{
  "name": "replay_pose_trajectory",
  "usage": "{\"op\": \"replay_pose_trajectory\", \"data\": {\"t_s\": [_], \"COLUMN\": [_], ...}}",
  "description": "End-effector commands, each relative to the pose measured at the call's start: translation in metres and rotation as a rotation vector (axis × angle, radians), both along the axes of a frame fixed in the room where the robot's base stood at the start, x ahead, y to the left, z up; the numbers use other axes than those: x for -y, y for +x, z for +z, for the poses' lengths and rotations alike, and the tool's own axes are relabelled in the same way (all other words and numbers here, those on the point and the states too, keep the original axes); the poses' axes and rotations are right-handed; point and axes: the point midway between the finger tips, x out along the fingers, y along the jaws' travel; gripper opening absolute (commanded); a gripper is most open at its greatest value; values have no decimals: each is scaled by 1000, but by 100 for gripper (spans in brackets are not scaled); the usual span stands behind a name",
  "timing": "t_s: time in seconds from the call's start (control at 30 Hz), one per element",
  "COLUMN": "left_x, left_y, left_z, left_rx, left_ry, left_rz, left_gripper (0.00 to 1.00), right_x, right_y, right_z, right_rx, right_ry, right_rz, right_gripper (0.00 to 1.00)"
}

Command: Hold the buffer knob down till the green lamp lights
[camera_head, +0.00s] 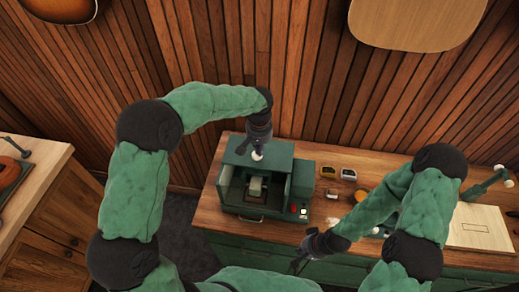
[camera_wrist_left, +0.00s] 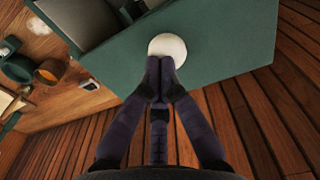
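The green buffer machine (camera_head: 230,194) stands on the wooden bench with its front open on a grey part inside. Its round white knob (camera_head: 257,155) is on the top, and it also shows in the left wrist view (camera_wrist_left: 168,46). My left gripper (camera_head: 258,146) is over the knob; in the left wrist view its fingertips (camera_wrist_left: 160,66) are together at the knob's edge, seemingly touching it. How far the knob is pressed cannot be told. A small red spot (camera_head: 293,208) and a pale one (camera_head: 304,211) show at the right front; no green glow shows. My right gripper (camera_head: 300,262) is low by the bench's front edge.
Small yellow and grey items (camera_head: 348,174) and an orange round tin (camera_head: 361,195) stand right of the machine. A pale board (camera_head: 482,228) lies at the far right. A slatted wood wall (camera_head: 300,70) rises behind, with instrument bodies hanging.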

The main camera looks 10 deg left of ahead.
Motion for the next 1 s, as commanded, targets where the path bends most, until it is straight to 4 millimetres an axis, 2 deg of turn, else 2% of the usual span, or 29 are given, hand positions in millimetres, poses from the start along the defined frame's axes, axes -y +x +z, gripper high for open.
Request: {"op": "replay_pose_trajectory", "data": {"t_s": [0.03,0.17,0.37,0.5,0.7,0.9,1.0], "left_x": [0,-1,-7,-7,-7,-7,-7], "left_y": [-9,-7,-1,0,1,1,1], "left_z": [-13,-1,42,68,109,134,139], "left_rx": [-28,-25,-4,3,5,3,3], "left_ry": [6,6,3,1,1,1,0], "left_rz": [-6,-6,-1,-2,-1,0,0], "left_gripper": [0,0,0,0,0,0,0], "right_x": [0,0,0,0,0,0,0], "right_y": [0,0,0,0,0,0,0], "right_z": [0,6,28,18,13,12,11], "right_rx": [0,0,0,0,0,0,0], "right_ry": [0,0,0,0,0,0,0], "right_rz": [0,0,0,0,0,0,0], "right_gripper": [0,0,0,0,0,0,0]}}
